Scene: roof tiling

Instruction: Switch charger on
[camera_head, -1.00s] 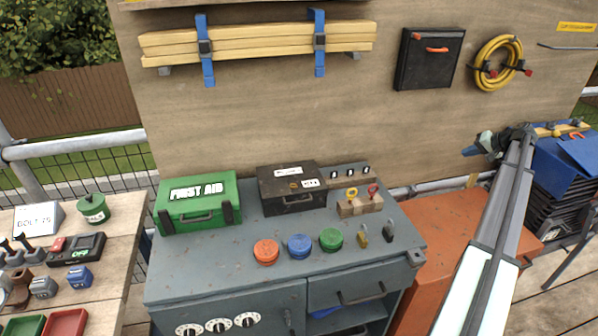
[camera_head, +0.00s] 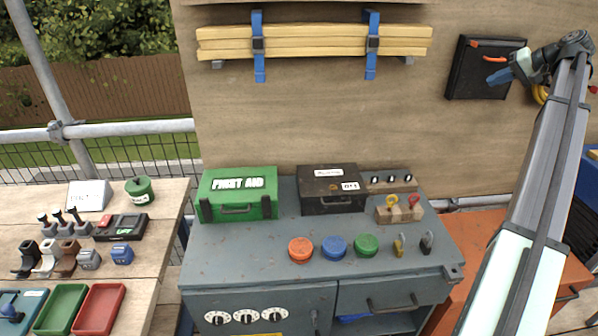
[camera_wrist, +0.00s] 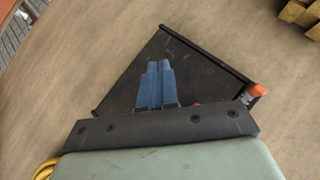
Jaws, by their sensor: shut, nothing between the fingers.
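A black device with a red switch and a small dark panel, which looks like the charger (camera_head: 121,227), lies on the wooden table at the left in the head view. Whether its switch is on is too small to tell. My gripper (camera_head: 496,77) is far from it, raised at the upper right in front of the black wall box (camera_head: 466,75). Its blue fingers are together and empty in the wrist view (camera_wrist: 154,84), with the black wall box (camera_wrist: 205,72) behind them.
A grey cabinet (camera_head: 260,265) with a first aid box (camera_head: 238,195), a black case (camera_head: 333,190) and coloured buttons stands between the table and my arm.

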